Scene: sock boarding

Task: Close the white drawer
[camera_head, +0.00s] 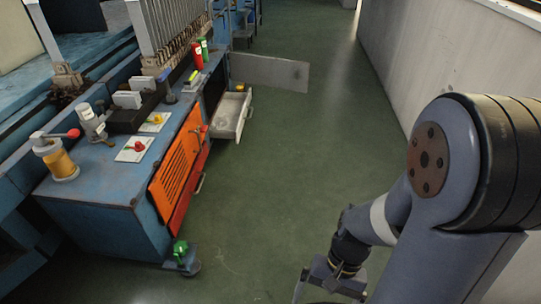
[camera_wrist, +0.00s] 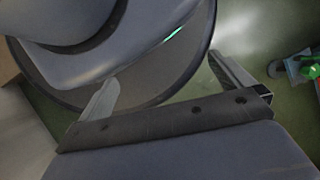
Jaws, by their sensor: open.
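The white drawer (camera_head: 231,115) sticks out of the front of the blue cabinet (camera_head: 99,195), at its far end, and stands open. It is whitish with worn edges and has a handle on its front. My gripper (camera_head: 328,289) is low at the bottom of the head view, well apart from the drawer, with its fingertips partly cut off. In the wrist view my gripper (camera_wrist: 165,88) shows two spread fingers with nothing between them. The drawer is not seen in the wrist view.
An orange vented door (camera_head: 177,163) is on the cabinet front, nearer than the drawer. A grey panel (camera_head: 270,72) juts out beyond the drawer. A green caster (camera_head: 181,253) is at the cabinet's near corner.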

